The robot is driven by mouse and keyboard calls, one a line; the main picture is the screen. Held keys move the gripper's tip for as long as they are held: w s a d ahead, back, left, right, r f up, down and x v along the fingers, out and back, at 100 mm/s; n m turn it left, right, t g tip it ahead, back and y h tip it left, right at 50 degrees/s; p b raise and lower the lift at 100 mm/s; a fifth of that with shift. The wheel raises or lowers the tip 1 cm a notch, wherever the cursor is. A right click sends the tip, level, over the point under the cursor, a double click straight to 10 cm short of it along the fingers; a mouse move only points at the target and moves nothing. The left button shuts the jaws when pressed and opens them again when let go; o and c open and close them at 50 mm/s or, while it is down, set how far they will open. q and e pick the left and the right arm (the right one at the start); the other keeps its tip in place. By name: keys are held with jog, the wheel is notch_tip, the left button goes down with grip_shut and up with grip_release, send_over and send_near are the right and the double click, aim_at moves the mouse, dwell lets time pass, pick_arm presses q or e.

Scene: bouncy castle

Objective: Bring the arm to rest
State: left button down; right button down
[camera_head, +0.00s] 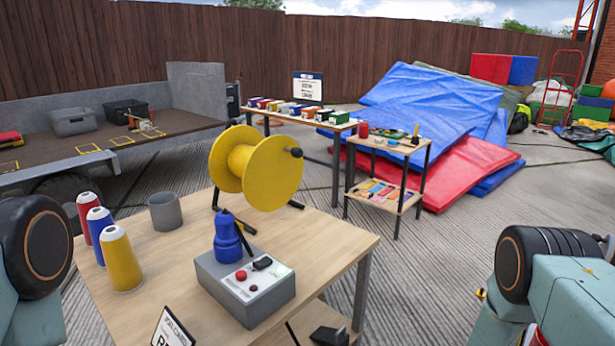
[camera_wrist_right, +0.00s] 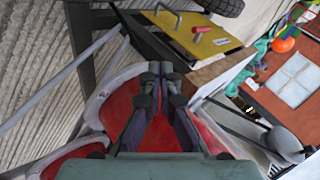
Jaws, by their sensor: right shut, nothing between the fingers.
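My right gripper (camera_wrist_right: 160,70) shows in the right wrist view with its two dark fingers together and nothing between them. It points over a red surface with a pale rim (camera_wrist_right: 120,105), apart from the things around it as far as I can tell. In the head view only links of my arms show, at the left and right edges. Neither gripper is visible there, and my left gripper is in no view.
In the head view a wooden table (camera_head: 325,232) holds a yellow reel (camera_head: 240,160), a grey control box (camera_head: 243,290), thread cones (camera_head: 122,262) and a grey cup (camera_head: 165,212). A shelf cart (camera_head: 384,192) stands behind. The wrist view shows a yellow plate (camera_wrist_right: 200,35) close beyond my fingers.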

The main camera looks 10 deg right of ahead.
jog(key=s+a+n+g+y+p, duration=0.1)
jog(key=s+a+n+y+p, duration=0.25)
jog(key=s+a+n, duration=1.1)
jog(key=s+a+r+n+g+y+p, duration=0.2)
jog(key=s+a+r+n+y+p, duration=0.2)
jog(key=s+a+r+n, duration=0.7)
notch_tip(320, 180, up, 4)
jog(key=shift+s+a+r+g+p, duration=0.3)
jog(key=shift+s+a+p, duration=0.4)
jog(key=shift+a, duration=0.25)
jog(key=shift+w+f+y, duration=0.1)
jog(key=shift+y, duration=0.15)
jog(key=shift+w+a, duration=0.2)
jog(key=shift+w, duration=0.05)
